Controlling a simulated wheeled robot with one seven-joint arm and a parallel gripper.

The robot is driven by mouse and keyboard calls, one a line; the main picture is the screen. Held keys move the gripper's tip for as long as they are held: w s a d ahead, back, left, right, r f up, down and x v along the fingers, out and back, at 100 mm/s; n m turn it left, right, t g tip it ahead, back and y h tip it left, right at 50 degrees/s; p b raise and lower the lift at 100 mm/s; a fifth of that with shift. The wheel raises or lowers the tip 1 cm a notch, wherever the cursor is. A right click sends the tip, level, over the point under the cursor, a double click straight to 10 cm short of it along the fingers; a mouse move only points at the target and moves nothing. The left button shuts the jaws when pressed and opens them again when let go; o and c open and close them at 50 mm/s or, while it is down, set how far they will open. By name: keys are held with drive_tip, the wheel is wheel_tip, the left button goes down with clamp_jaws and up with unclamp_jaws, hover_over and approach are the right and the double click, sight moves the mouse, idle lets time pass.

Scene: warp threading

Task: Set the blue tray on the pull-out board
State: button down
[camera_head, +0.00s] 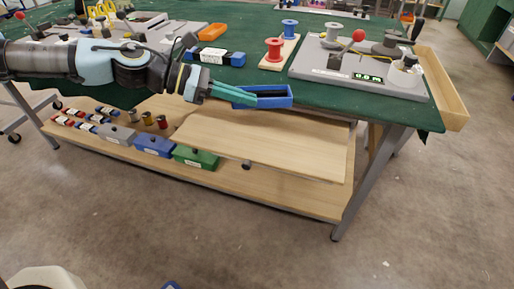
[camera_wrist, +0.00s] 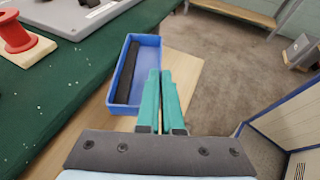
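The blue tray (camera_head: 284,103) is at the front edge of the green table in the head view, above the pull-out board. In the wrist view the tray (camera_wrist: 149,52) has a long black bar (camera_wrist: 127,72) in it. My gripper (camera_head: 256,99) reaches it from the left with teal fingers. In the wrist view the fingers (camera_wrist: 160,72) are close together, apparently on either side of the tray's right wall. The wooden pull-out board (camera_head: 270,145) sticks out below the tabletop, with a dark knob on its front. Its visible top is bare.
A grey scale-like device (camera_head: 355,72) with a display and a wooden block with red and blue spools (camera_head: 277,52) stand on the table. Grey, blue and green boxes (camera_head: 195,157) sit on the lower shelf.

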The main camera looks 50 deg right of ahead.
sight(245, 144)
wheel_tip(245, 144, down, 11)
drive_tip(key=shift+r, duration=0.2)
idle(0.3)
drive_tip(key=c, duration=1.5)
unclamp_jaws()
drive_tip(key=shift+c, duration=0.2)
drive_tip(key=o, duration=0.5)
drive_tip(key=shift+c, duration=0.2)
drive_tip(key=v, duration=1.2)
drive_tip(key=shift+r+b, duration=0.1)
drive_tip(key=shift+b, duration=0.25)
